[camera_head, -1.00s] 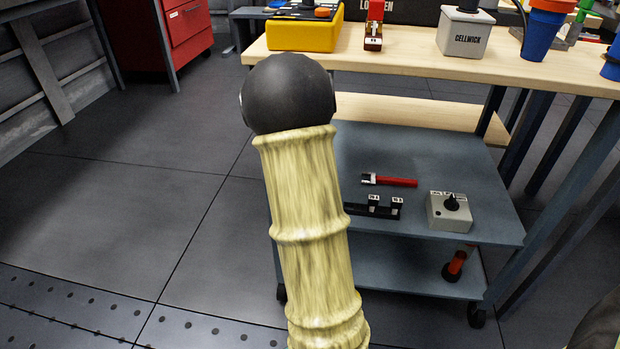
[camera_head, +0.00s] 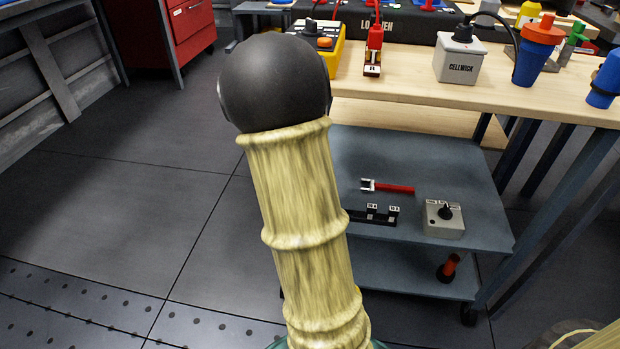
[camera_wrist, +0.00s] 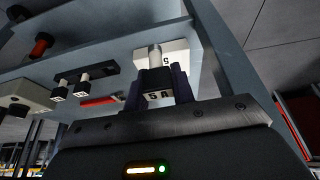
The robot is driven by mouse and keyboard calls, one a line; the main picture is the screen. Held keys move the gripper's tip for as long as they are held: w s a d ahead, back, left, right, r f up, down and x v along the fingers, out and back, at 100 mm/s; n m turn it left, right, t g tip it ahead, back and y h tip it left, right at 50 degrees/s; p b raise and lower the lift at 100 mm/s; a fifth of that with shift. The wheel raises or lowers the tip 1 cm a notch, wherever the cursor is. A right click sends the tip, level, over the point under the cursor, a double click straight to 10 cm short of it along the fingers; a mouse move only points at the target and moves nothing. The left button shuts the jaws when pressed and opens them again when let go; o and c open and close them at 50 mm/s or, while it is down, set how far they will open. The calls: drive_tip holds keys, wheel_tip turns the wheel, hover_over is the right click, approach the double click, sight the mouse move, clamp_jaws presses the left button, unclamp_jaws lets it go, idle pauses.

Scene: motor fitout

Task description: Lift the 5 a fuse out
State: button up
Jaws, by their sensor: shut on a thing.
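A pale metallic cylinder (camera_wrist: 155,56) stands out beyond the fingertips. Behind it is a white block (camera_wrist: 174,53) with a partly hidden mark on the cart's shelf. I cannot tell whether the fuse touches this block. In the head view my own arm hides the gripper, the held fuse and the left part of the shelf.
The blue-grey cart (camera_head: 460,180) carries a black rail (camera_head: 368,218) with two small white-labelled pieces, a red-handled tool (camera_head: 392,188) and a grey box with a black knob (camera_head: 444,218). A red cylinder (camera_head: 449,267) is on the lower shelf. The wooden bench (camera_head: 420,92) stands behind, crowded with devices.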

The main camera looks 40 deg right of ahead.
drive_tip(key=s+a+p, duration=0.2)
drive_tip(key=s+a, duration=0.3)
drive_tip(key=a, duration=0.1)
drive_tip(key=shift+s+p, duration=0.15)
drive_tip(key=shift+p, duration=0.2)
